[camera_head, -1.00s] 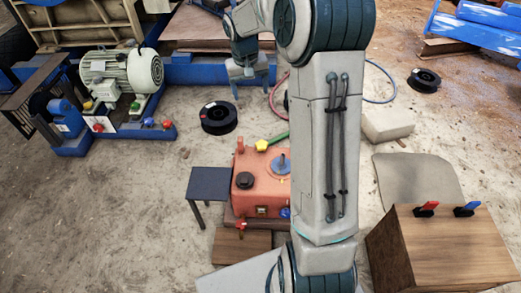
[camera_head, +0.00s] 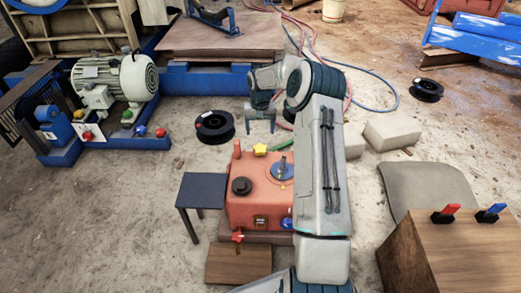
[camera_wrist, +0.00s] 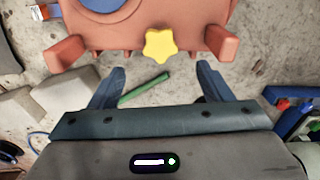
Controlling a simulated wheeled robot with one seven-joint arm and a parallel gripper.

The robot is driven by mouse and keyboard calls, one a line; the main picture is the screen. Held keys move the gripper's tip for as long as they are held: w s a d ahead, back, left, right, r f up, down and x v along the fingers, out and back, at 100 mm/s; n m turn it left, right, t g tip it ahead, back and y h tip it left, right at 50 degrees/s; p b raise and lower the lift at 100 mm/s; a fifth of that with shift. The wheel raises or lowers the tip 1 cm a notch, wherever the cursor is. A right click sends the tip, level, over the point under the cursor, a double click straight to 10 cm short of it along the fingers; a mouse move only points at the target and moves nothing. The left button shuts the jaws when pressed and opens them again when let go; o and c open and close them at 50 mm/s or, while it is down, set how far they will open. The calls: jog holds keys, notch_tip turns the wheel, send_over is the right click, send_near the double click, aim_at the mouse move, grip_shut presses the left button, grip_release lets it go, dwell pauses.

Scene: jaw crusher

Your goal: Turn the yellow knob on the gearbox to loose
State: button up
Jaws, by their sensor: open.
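The yellow star-shaped knob (camera_head: 260,150) sits at the far edge of the orange gearbox (camera_head: 262,205). In the wrist view the yellow knob (camera_wrist: 160,45) is at the top middle, on the near edge of the gearbox (camera_wrist: 130,32). My gripper (camera_head: 261,130) hangs above and just beyond the knob. In the wrist view my gripper (camera_wrist: 160,82) is open and empty, its two blue fingers apart, with the knob beyond the gap between their tips. Nothing touches the knob. My arm hides the right side of the gearbox in the head view.
A small dark table (camera_head: 202,190) stands left of the gearbox. A red valve handle (camera_head: 238,237) is in front of it. A green stick (camera_wrist: 144,88) lies on the ground below my fingers. A black spool (camera_head: 215,126) lies behind left; a wooden box (camera_head: 460,250) stands at right.

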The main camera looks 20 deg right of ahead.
aim_at(260, 149)
notch_tip(260, 149, down, 10)
jog(key=b, duration=0.3)
jog(key=shift+c, duration=0.3)
jog(key=c, duration=0.9)
